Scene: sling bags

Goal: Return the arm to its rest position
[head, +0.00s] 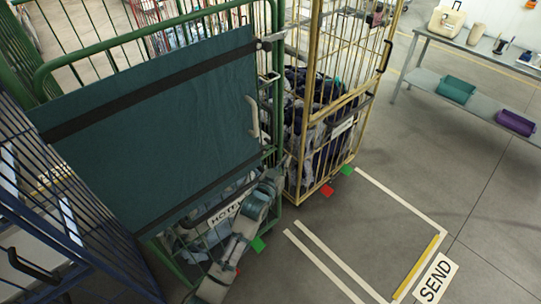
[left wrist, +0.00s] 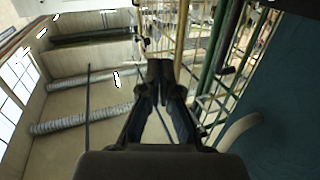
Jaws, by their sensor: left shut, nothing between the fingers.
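My left arm rises from the bottom of the head view, and my left gripper (head: 273,176) is in front of the green cage's right edge. In the left wrist view the gripper (left wrist: 160,68) has its black fingers together at the tips, with nothing between them. The teal panel (head: 165,115) with black straps fills the front of the green cage. Its pale handle (head: 253,117) is above the gripper; the handle also shows in the left wrist view (left wrist: 238,131), right of the fingers and apart from them. My right gripper is not in view.
A yellow cage (head: 318,120) holding dark bags stands right of the green cage (head: 277,60). A blue cage (head: 65,215) is at the left. A grey table (head: 475,45) with bins on its lower shelf stands at the back right. The floor by the SEND sign (head: 436,279) is clear.

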